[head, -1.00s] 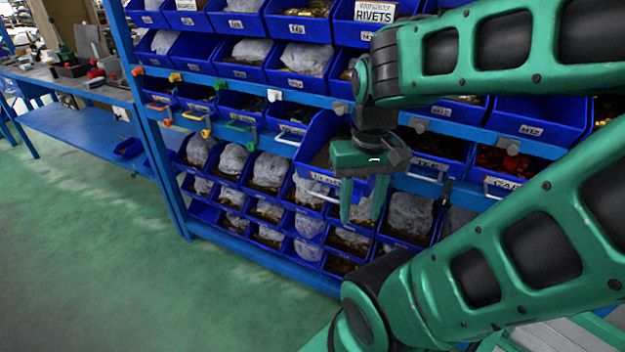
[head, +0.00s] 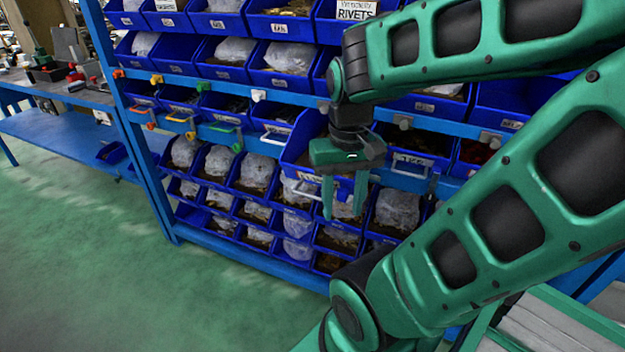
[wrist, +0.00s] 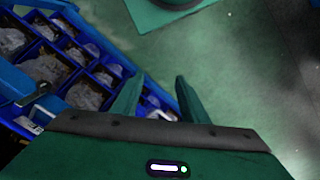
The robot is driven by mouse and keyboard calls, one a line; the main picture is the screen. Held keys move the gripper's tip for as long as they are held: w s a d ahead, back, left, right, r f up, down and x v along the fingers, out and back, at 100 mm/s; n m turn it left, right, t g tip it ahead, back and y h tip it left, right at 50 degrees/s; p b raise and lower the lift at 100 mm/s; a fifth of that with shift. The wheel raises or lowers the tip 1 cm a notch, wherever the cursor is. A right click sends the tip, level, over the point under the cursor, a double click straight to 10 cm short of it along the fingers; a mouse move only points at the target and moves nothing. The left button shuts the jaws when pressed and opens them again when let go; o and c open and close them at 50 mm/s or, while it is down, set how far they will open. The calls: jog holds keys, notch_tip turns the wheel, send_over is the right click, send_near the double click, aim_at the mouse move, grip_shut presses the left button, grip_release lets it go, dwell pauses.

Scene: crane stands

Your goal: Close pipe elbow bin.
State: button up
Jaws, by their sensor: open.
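A blue bin (head: 296,152) with a white handle sticks out of the rack's middle row, further out than its neighbours. It appears to be the pipe elbow bin, but its label is too small to read. My gripper (head: 343,200) hangs at this bin's front right side with fingers pointing down, open and empty. It covers part of the bin's front. In the wrist view, my gripper's fingers (wrist: 156,92) are apart, with a blue bin edge and green floor beyond. A white handle (wrist: 38,110) shows at the left there; I cannot tell whether the fingers touch the bin.
The blue rack (head: 160,180) holds several rows of bins, with bagged parts in the lower rows. Small coloured handles (head: 178,118) stick out of neighbouring drawers. A workbench (head: 70,95) stands at the left. The green floor (head: 100,270) in front is clear.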

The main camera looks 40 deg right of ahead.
jog(key=shift+c, duration=0.2)
jog(key=shift+s+r, duration=0.15)
jog(key=shift+s, duration=0.2)
jog(key=c, duration=0.5)
jog(key=shift+s+r+n, duration=0.15)
jog(key=shift+r+n, duration=0.15)
jog(key=shift+n, duration=0.1)
grip_shut()
jog(key=w+a+r+n+t+h, duration=0.1)
jog(key=w+a+r+n, duration=0.2)
jog(key=w+n, duration=0.9)
jog(key=w+a+r+n+h, duration=0.3)
jog(key=w+n, duration=0.5)
jog(key=n, duration=0.8)
jog(key=w+d+f+y, duration=0.1)
jog(key=w+d+f, duration=0.1)
jog(key=d+f, duration=0.4)
jog(key=shift+w+f, duration=0.25)
jog(key=shift+f, duration=0.4)
